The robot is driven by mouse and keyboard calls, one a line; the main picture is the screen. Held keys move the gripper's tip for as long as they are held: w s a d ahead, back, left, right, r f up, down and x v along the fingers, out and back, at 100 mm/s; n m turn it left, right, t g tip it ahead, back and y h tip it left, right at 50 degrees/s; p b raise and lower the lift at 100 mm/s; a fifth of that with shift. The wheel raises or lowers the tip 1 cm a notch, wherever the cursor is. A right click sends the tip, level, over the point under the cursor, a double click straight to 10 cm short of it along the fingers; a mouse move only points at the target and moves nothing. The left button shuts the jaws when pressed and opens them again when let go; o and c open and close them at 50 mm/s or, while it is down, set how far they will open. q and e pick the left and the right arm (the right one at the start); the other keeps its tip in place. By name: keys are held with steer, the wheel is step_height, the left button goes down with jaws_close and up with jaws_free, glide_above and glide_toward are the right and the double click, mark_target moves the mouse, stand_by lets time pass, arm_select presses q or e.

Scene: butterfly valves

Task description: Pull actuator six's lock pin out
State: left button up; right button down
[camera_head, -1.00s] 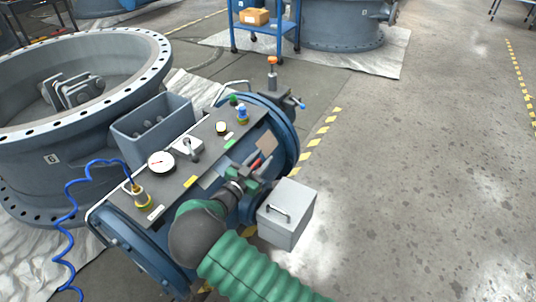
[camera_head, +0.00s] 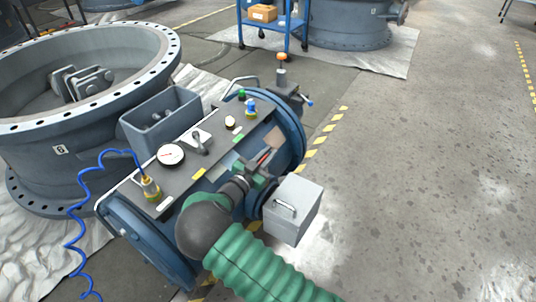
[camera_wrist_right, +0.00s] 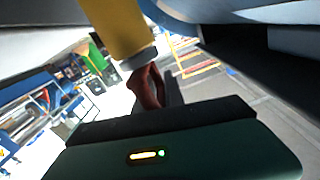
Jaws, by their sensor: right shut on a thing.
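Actuator six (camera_head: 205,165) is the long dark blue-grey unit beside the flanged valve body (camera_head: 75,165), which has a plate marked 6 (camera_head: 60,149). My right gripper (camera_head: 262,164) is at the actuator's near right side, above the grey box. It is shut on a small red piece (camera_head: 264,157), seen in the right wrist view as a red loop (camera_wrist_right: 147,88) just past my gripper body. I take this as the lock pin's handle; the pin shaft is hidden. A yellow cylinder with a grey tip (camera_wrist_right: 118,32) hangs close above it in the wrist view. My left gripper is not in view.
A grey box with a handle (camera_head: 293,210) juts out just right of my gripper. An orange-capped post (camera_head: 282,65) stands at the actuator's far end. A blue coiled hose (camera_head: 78,215) runs at left. The floor on the right is clear.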

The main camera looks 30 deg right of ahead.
steer(key=shift+w+a, duration=0.15)
steer(key=shift+a, duration=0.05)
stand_by(0.6)
step_height(320, 180, up, 4)
steer(key=p, duration=0.4)
steer(key=shift+r, duration=0.2)
steer(key=shift+f, duration=0.15)
steer(key=c, duration=1.5)
jaws_free()
